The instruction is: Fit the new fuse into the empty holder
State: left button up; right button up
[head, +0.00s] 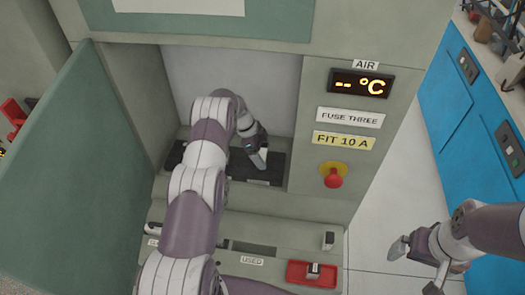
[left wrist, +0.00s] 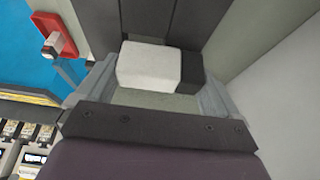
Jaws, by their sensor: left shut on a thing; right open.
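My left gripper (head: 258,158) is inside the open cabinet, low over a black holder strip (head: 239,178) on the cabinet's inner ledge. In the left wrist view it is shut on a block with a white face (left wrist: 150,66) and a black end (left wrist: 192,72), which I take to be the fuse. The block sits between the two grey fingers, with dark strips behind it. My left arm covers part of the holder strip, so I cannot tell whether the block touches or sits in a holder. My right gripper (head: 418,262) is open and empty, outside the cabinet at the right.
The green door (head: 65,185) stands open at the left. A red tray (head: 294,280) with a small block is on the front ledge, beside the USED label (head: 252,260). A red knob (head: 333,179) is under the FIT 10 A label (head: 343,140). Blue cupboards (head: 450,85) stand at the right.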

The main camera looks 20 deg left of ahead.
pick_arm(q)
jog(key=shift+f+b, duration=0.3)
jog(key=shift+f, duration=0.05)
jog(key=o, duration=0.8)
jog(key=shift+r, duration=0.1)
jog(key=shift+r+p, duration=0.15)
jog(key=shift+p, duration=0.3)
jog(key=shift+a+r, duration=0.1)
jog(key=shift+a, duration=0.05)
jog(key=b+v, duration=0.3)
jog(key=shift+a, duration=0.2)
jog(key=b+v, duration=0.2)
jog(key=v, duration=0.7)
